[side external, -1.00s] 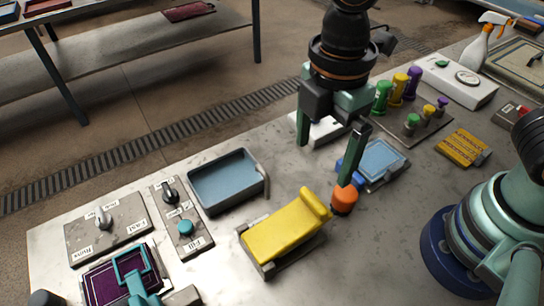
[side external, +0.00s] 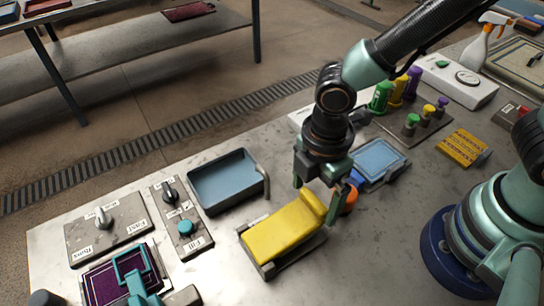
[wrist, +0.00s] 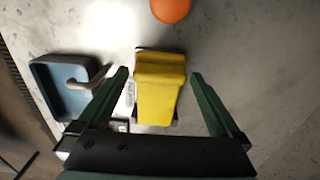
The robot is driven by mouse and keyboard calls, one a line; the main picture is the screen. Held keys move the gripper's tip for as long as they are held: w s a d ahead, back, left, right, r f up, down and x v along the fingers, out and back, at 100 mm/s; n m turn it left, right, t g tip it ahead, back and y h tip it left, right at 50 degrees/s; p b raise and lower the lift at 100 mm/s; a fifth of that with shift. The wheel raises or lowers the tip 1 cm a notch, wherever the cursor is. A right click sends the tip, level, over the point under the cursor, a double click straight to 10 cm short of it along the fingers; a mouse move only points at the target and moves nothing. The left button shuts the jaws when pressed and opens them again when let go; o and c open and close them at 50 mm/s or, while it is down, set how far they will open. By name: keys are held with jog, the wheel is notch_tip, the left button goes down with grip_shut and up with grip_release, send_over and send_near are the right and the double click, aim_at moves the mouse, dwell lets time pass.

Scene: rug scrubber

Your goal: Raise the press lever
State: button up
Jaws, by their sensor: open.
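The yellow press lever (side external: 280,232) lies low over its grey base (side external: 268,266) at the front middle of the table, with a raised bar at its right end. In the wrist view the lever (wrist: 158,98) is centred between my fingers. My gripper (side external: 315,205) is open above the raised bar end, one finger on each side of it. In the wrist view my gripper (wrist: 160,76) shows a gap on both sides of the lever. I cannot tell whether a finger touches it. The far finger's tip is partly hidden behind the lever.
An orange knob (side external: 349,200) stands just right of my gripper. A blue tray (side external: 225,178) with a handle lies to the left. A light blue pad (side external: 380,160) is behind on the right. A purple rug in a frame (side external: 100,283) is front left.

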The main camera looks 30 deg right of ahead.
grip_shut()
jog(key=shift+a+r, duration=0.65)
jog(key=shift+r, duration=0.35)
jog(key=a+r, duration=0.2)
jog(key=a, duration=0.5)
jog(key=a+r+h, duration=0.1)
jog(key=a+r, duration=0.1)
jog(key=a, duration=0.6)
jog(key=shift+r+g, duration=0.3)
grip_release()
jog(key=shift+r, duration=0.1)
jog(key=shift+r, duration=0.1)
